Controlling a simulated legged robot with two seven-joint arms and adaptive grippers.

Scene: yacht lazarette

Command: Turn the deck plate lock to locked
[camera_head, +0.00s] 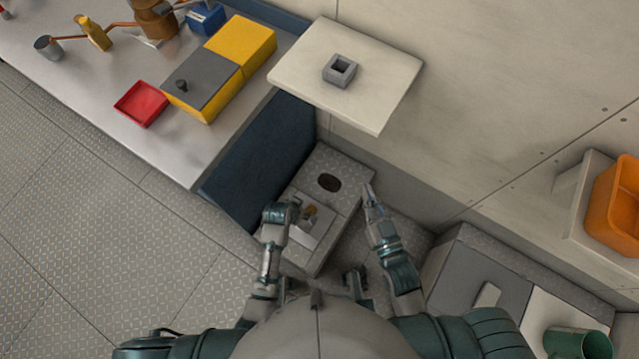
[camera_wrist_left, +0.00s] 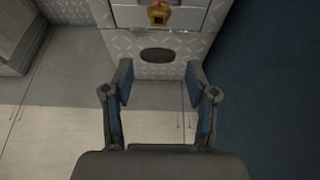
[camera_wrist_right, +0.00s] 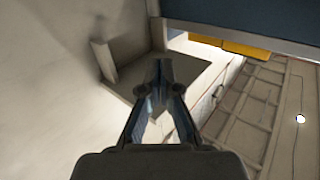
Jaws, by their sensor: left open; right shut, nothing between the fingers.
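A grey diamond-plate locker (camera_head: 345,165) stands below the wall, with a dark oval opening (camera_head: 329,183) in its top. A small yellow-orange knob (camera_head: 310,211), which looks like the deck plate lock, sits nearer me on a pale plate; it also shows at the top of the left wrist view (camera_wrist_left: 158,13) on a reddish base. Its exact angle is too small to read. My left gripper (camera_wrist_left: 157,80) is open and empty, apart from the knob, with the oval opening beyond its fingertips. My right gripper (camera_head: 368,190) is shut and empty, at the locker's right side.
A pale shelf (camera_head: 300,62) with a grey square socket (camera_head: 340,70) juts out above the locker. A metal bench (camera_head: 100,85) at left carries a yellow box (camera_head: 240,45) and red tray (camera_head: 141,104). An orange bin (camera_head: 615,205) is at right. Floor at left is clear.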

